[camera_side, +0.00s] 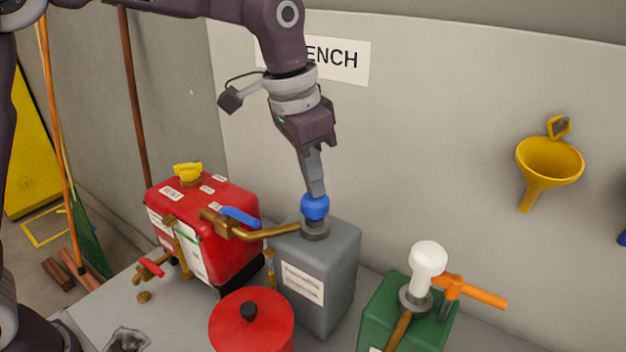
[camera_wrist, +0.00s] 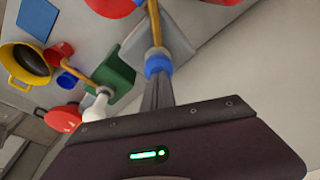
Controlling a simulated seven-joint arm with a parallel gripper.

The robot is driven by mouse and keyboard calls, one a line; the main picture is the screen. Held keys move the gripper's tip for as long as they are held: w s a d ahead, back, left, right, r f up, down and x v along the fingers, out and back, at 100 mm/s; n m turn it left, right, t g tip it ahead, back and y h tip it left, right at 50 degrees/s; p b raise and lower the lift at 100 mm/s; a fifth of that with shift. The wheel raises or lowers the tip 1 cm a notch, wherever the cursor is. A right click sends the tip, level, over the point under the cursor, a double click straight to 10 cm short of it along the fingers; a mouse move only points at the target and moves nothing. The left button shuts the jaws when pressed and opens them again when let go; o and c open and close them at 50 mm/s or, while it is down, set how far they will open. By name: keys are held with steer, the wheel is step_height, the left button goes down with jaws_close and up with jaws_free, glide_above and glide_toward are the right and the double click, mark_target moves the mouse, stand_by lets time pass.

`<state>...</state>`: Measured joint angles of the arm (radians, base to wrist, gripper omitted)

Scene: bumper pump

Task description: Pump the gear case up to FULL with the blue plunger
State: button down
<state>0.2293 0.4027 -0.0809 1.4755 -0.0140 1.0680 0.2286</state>
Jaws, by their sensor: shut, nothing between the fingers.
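The blue plunger (camera_side: 315,207) is a round knob low on top of the grey can (camera_side: 322,277), close to its collar. My gripper (camera_side: 318,192) is shut and points down, its fingertips on or just above the knob; I cannot tell whether they touch. In the wrist view the blue plunger (camera_wrist: 158,64) shows at the fingertips of my gripper (camera_wrist: 158,82). A brass spout (camera_side: 262,232) runs left from the can to the red gear case (camera_side: 207,228), which has a yellow cap (camera_side: 188,171) and a pale strip on its front. I cannot read a level there.
A green can (camera_side: 408,312) with a white knob (camera_side: 428,258) and an orange handle (camera_side: 475,291) stands right of the grey can. A red lidded pot (camera_side: 251,320) stands in front. A yellow funnel (camera_side: 548,160) hangs on the wall behind.

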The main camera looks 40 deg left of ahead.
steer(key=shift+f, duration=0.4)
steer(key=shift+r, duration=2.1)
steer(key=shift+f, duration=0.1)
steer(key=shift+f, duration=2)
steer(key=shift+r, duration=2.1)
step_height(320, 180, up, 7)
